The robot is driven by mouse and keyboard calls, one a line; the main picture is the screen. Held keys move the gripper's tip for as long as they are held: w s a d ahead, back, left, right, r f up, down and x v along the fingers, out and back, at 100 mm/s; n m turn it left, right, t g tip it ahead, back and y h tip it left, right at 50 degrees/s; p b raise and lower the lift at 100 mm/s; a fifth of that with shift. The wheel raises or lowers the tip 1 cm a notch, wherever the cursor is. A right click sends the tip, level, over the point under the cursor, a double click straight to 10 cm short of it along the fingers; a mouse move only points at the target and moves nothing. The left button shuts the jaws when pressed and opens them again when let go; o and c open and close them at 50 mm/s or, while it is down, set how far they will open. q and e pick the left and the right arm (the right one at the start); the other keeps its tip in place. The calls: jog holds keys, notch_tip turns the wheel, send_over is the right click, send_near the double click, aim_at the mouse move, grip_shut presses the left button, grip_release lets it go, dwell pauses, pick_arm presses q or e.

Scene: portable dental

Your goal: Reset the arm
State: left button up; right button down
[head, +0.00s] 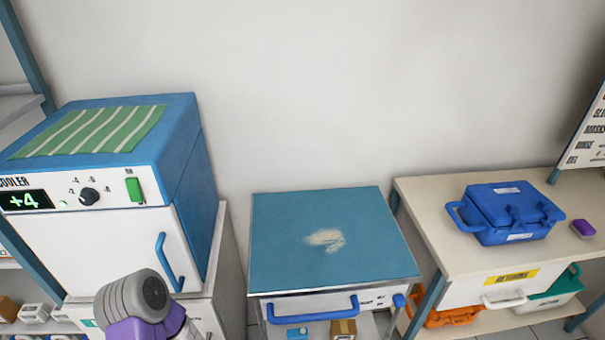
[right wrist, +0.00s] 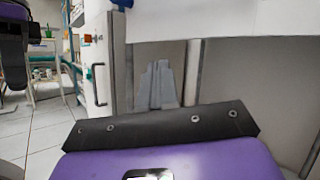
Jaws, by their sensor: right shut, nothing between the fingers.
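One of my arms shows at the bottom left of the head view as a rounded grey and purple link (head: 135,305), in front of the cooler. Neither gripper shows in the head view. In the right wrist view the purple and black housing of my right gripper fills the bottom. Its grey fingers (right wrist: 161,86) are together beyond the black bar, with nothing seen between them. A dark and purple piece, perhaps of my other arm, is cut off at the upper left edge. My left gripper's fingers are not seen.
A blue and white cooler (head: 185,160) stands left, a green striped cloth (head: 90,132) on top. A blue-topped cart (head: 290,220) stands in the middle. A bench (head: 425,205) at right holds a blue case (head: 505,212) and a purple item (head: 583,228). Tiled floor (right wrist: 45,130) is open at left.

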jog(key=s+a+n+g+h+p, duration=0.2)
jog(key=s+a+n+g+h, duration=0.1)
jog(key=s+a+n+g, duration=0.35)
jog(key=s+a+n+g+h+p, duration=0.1)
jog(key=s+a+n+g+h, duration=0.25)
jog(key=s+n+g, duration=0.4)
jog(key=s+d+r+n+h+p, duration=0.1)
jog(key=d+r+n+h+p, duration=0.2)
jog(key=d+r+n+h, duration=0.3)
jog(key=shift+s+d+r+t+h+p, duration=0.2)
jog(key=shift+d+r+t+h+p, duration=0.15)
jog(key=shift+d+h, duration=0.4)
